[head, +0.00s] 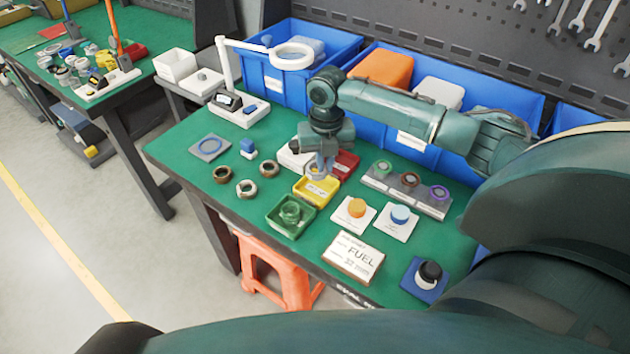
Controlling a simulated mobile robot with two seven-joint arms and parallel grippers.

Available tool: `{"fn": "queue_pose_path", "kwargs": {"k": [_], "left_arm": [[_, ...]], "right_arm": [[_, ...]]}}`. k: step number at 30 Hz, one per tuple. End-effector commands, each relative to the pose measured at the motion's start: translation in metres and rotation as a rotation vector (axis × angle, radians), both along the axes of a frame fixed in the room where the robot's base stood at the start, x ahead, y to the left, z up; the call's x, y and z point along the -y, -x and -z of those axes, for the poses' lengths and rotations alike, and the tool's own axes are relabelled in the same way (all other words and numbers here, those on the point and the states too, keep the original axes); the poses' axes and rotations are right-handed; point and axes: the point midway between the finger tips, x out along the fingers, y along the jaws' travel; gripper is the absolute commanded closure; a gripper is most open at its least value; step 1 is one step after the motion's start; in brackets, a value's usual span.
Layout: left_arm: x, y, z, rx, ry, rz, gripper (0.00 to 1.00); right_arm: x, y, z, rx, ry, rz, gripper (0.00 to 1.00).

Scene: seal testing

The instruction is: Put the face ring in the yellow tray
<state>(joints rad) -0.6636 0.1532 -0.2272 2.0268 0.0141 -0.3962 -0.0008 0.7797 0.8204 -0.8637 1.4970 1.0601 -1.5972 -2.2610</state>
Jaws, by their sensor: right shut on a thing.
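The yellow tray (311,200) lies near the middle of the green bench, with a pale label in it. My right gripper (320,171) points down just above the tray's back part. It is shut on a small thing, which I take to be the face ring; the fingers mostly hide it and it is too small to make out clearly. I cannot tell whether it touches the tray. My left gripper is not in view.
A green tray (290,217) with a part in it stands in front left of the yellow tray. A red tray (346,163) is close behind. Brown rings (246,188) lie left, a grey ring holder (405,190) right. Blue bins (262,85) line the back.

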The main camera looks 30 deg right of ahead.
Motion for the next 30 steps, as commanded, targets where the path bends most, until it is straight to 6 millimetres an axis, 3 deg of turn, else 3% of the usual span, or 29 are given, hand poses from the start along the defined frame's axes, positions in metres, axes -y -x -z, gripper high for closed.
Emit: {"fn": "queue_pose_path", "kwargs": {"k": [15,26,27,30], "left_arm": [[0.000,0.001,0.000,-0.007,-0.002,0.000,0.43],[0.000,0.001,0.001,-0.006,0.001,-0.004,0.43],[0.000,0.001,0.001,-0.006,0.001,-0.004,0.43],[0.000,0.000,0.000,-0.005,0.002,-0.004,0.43]], "right_arm": [[-0.001,0.000,0.060,0.000,0.000,-0.002,1.00],[0.000,0.000,0.065,0.001,0.000,-0.001,1.00],[0.000,0.000,0.065,0.001,0.000,-0.001,0.91],[0.000,0.000,0.064,0.001,0.000,-0.001,0.83]]}}
